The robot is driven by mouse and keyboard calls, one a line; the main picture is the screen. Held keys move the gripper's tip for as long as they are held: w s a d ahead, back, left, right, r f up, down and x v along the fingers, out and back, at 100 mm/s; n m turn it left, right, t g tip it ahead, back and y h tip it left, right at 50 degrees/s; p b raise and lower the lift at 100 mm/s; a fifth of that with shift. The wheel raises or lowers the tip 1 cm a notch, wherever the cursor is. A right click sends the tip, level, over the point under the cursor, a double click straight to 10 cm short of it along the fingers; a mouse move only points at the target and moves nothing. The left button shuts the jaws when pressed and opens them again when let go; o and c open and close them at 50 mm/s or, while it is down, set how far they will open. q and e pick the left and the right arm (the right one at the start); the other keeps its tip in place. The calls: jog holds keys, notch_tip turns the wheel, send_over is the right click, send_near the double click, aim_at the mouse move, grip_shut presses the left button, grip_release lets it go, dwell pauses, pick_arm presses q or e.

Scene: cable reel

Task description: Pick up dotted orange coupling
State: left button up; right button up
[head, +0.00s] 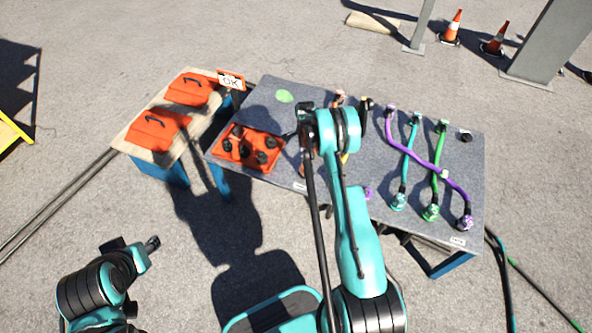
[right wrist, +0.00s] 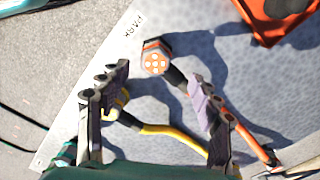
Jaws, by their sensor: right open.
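In the right wrist view the dotted orange coupling (right wrist: 156,58) shows its orange face with pale dots, on a dark collar. It lies on the grey table near the labelled edge. My right gripper (right wrist: 158,76) is open, its fingers on either side of the coupling's collar region, with no contact visible. A yellow cable (right wrist: 175,136) passes below, between the fingers, with a yellow end by the left finger. In the head view my right arm hides most of this area. My left gripper (head: 152,243) is off the table at lower left; its finger opening is unclear.
An orange tray (head: 221,150) with several black parts lies on the table, left of my right arm. Purple, teal and green cables (head: 407,165) lie at the right. A side table holds two orange cases (head: 157,130) and an OK sign (head: 230,81).

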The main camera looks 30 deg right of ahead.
notch_tip(320, 180, down, 3)
jog(key=shift+f+b, duration=0.1)
jog(key=shift+b, duration=0.45)
jog(key=f+b, duration=0.2)
jog(key=f, duration=0.3)
jog(key=shift+s+a+b, duration=0.2)
jog(key=shift+s+b, duration=0.05)
jog(key=shift+b, duration=0.15)
jog(key=shift+r, duration=0.15)
jog(key=c, duration=1.4)
